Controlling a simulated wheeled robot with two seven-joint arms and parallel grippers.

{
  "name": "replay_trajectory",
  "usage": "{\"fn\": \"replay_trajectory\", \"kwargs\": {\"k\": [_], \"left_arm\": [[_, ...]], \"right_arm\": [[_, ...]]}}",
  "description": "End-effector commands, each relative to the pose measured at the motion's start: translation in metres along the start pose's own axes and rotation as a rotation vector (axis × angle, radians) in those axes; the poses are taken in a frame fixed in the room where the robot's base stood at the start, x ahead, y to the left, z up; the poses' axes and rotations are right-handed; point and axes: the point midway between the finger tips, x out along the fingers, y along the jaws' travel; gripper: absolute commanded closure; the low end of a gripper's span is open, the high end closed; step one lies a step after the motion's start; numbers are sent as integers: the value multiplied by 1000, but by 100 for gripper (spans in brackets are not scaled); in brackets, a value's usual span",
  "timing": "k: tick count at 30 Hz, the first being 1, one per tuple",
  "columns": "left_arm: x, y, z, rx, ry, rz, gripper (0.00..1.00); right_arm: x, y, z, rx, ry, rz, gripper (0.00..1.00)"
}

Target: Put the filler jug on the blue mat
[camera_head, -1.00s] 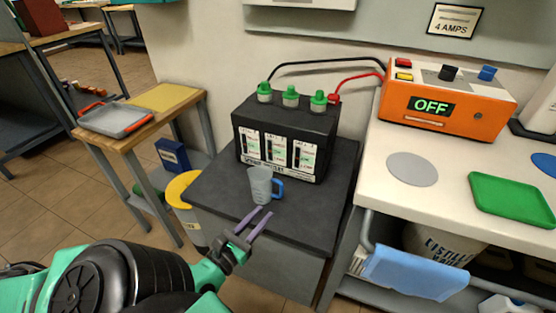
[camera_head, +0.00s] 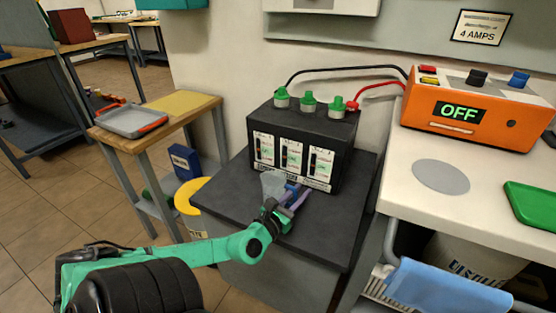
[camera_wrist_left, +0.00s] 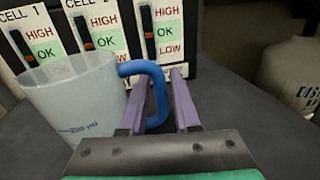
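The filler jug (camera_head: 273,184), translucent grey with a blue handle, stands upright on the dark stand (camera_head: 225,190) in front of the black battery (camera_head: 300,145). In the left wrist view the jug (camera_wrist_left: 75,100) is at the left, its handle (camera_wrist_left: 157,95) reaching between my two purple fingers. My left gripper (camera_head: 298,198) is at the handle side of the jug; in the left wrist view its fingers (camera_wrist_left: 162,103) are apart, with a gap on the right of the handle. In the head view the gripper partly hides the jug. My right gripper is not in view. No blue mat shows now.
An orange charger (camera_head: 470,110) reading OFF stands on the white bench at the right, with a grey disc (camera_head: 441,176) and a green tray (camera_head: 535,204). A blue cloth (camera_head: 445,287) hangs below the bench edge. Cables run from battery to charger.

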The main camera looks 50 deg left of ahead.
Motion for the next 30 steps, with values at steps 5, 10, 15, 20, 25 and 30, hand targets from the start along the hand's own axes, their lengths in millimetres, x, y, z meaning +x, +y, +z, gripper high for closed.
{"fn": "replay_trajectory", "kwargs": {"k": [5,10,15,20,25,30], "left_arm": [[10,0,0,0,0,-1,70],[9,0,0,0,1,-1,85],[9,0,0,0,1,-1,100],[9,0,0,0,1,-1,100],[9,0,0,0,1,-1,100],[9,0,0,0,1,-1,100]], "right_arm": [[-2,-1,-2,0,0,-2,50],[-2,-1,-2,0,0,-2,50],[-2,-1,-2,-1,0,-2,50],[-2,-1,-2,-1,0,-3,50],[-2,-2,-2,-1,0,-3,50],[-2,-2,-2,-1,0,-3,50]]}}
